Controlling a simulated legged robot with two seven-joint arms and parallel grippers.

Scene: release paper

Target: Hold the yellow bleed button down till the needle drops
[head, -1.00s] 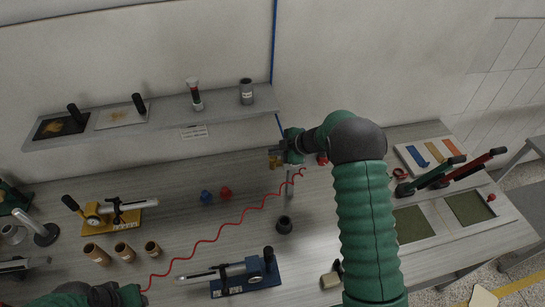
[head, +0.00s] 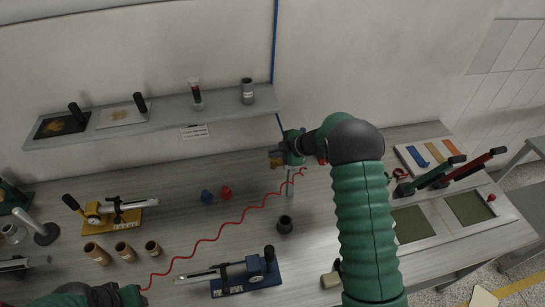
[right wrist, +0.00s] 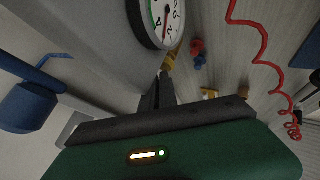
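My right gripper (head: 276,158) is at the middle of the bench, below the shelf's right end. A small yellow-brown part (head: 275,164) shows beside its fingertips, probably the bleed button; contact is not clear. In the right wrist view the dark fingers (right wrist: 158,88) look closed together, with a small yellow piece (right wrist: 169,61) just past their tips. The round white gauge (right wrist: 160,18) is at the top, cut off by the frame edge, with a red needle low on its dial. My left gripper (head: 134,294) is at the bottom left, its fingers unclear.
A red coiled hose (head: 221,229) runs across the bench from near my left gripper towards the right one. Blue (head: 207,197) and red (head: 226,192) small parts, a dark cup (head: 285,224) and a blue-based tool (head: 247,275) stand nearby. The shelf (head: 160,117) is behind.

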